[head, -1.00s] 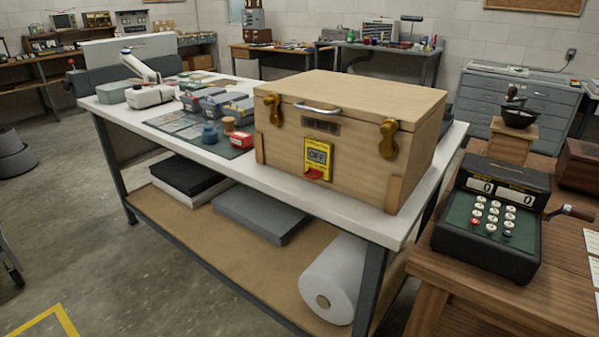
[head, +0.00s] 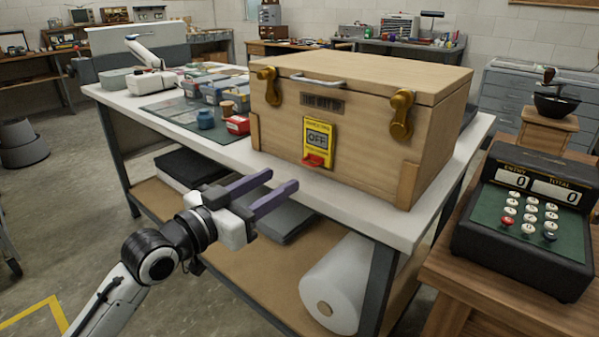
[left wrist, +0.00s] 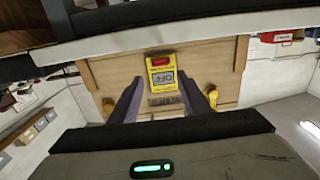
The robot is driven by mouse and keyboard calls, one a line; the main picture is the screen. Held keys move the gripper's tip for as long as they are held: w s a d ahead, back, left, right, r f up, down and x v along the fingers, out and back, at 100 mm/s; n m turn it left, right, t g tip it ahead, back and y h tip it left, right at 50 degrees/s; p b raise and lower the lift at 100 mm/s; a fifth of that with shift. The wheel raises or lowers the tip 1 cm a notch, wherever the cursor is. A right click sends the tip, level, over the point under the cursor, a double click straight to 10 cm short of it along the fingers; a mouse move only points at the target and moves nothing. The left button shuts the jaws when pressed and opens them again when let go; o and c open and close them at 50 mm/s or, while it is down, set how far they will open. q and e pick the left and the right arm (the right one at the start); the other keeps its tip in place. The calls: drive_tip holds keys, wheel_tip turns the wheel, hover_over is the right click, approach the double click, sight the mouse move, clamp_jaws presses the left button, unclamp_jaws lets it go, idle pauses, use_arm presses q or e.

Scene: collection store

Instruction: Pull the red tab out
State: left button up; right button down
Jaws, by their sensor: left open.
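The red tab (head: 314,160) sticks out at the bottom of a yellow label plate (head: 319,139) marked OFF, on the front of a wooden box (head: 355,155). In the left wrist view the picture is upside down, and the red tab (left wrist: 161,55) shows at the top of the yellow plate (left wrist: 163,76). My left gripper (head: 284,184) is open and empty, with two purple-grey fingers pointing at the box. It is in front of the table edge, below and left of the tab, apart from it. My right gripper is not in view.
The box stands on a white-topped table (head: 375,227) with brass latches and a handle. A black adding machine (head: 530,215) stands on a wooden table at right. A white roll (head: 335,280) lies on the lower shelf.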

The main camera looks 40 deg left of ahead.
sight(308, 164)
use_arm(q)
drive_tip(key=w, duration=0.6)
drive_tip(key=shift+w+d, duration=0.3)
drive_tip(key=shift+w, duration=0.1)
drive_tip(key=shift+w+f, duration=0.1)
drive_tip(key=shift+w, duration=0.5)
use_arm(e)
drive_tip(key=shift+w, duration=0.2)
